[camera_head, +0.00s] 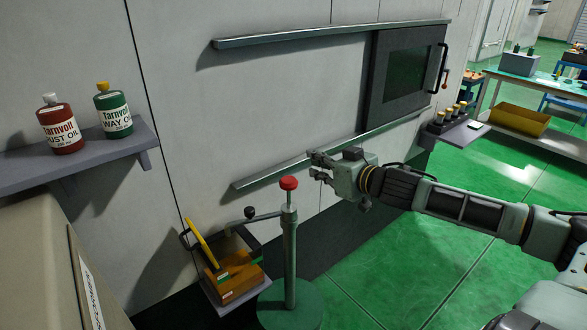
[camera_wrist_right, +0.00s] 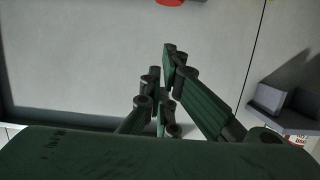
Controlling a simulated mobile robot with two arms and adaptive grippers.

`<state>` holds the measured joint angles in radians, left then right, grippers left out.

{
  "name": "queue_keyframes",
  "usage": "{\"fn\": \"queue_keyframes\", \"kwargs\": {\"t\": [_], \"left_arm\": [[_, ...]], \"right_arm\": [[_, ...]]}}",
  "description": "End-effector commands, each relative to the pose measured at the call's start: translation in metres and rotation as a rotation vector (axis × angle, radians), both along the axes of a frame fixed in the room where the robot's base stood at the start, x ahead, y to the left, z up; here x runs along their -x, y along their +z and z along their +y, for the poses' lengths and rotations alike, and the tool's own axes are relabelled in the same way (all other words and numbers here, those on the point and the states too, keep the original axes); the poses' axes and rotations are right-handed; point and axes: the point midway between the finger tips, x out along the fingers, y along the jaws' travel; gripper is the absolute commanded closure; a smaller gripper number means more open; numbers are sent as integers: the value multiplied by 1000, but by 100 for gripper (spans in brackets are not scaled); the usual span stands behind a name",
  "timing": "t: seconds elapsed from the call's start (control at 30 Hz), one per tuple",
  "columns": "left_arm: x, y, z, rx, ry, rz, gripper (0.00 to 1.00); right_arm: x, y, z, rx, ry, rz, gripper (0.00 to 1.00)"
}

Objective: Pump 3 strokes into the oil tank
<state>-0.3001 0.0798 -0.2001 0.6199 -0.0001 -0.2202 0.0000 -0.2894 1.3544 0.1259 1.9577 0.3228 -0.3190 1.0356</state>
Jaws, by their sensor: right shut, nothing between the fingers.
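A brown-orange box with a raised yellow lid (camera_head: 234,280), apparently the oil tank, sits on a small bracket low against the machine wall. Beside it stands a green post (camera_head: 290,260) on a round green base, with a red knob (camera_head: 289,183) on top. A lever with a black ball (camera_head: 250,212) reaches left from the post over the box. My right gripper (camera_head: 316,166) is shut and empty, above and right of the red knob and apart from it. Its fingers (camera_wrist_right: 165,95) also show in the right wrist view, with a red thing (camera_wrist_right: 172,2) cut off at the top edge. My left gripper is out of view.
A wall shelf (camera_head: 85,165) at left holds a red bottle (camera_head: 60,125) and a green bottle (camera_head: 114,112). A small shelf (camera_head: 455,135) holds several yellow-capped items. Green floor is free at right.

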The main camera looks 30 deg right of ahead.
Motion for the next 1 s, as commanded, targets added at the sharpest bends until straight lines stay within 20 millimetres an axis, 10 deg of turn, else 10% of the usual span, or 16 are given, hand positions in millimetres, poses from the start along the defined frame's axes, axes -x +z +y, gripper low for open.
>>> {"fn": "queue_keyframes", "kwargs": {"t": [0.8, 1.0], "left_arm": [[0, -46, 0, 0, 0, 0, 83], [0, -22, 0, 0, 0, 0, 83]], "right_arm": [[-25, -8, 1, 1, -2, -5, 100], [-41, -4, 0, -7, -7, -5, 100]]}}
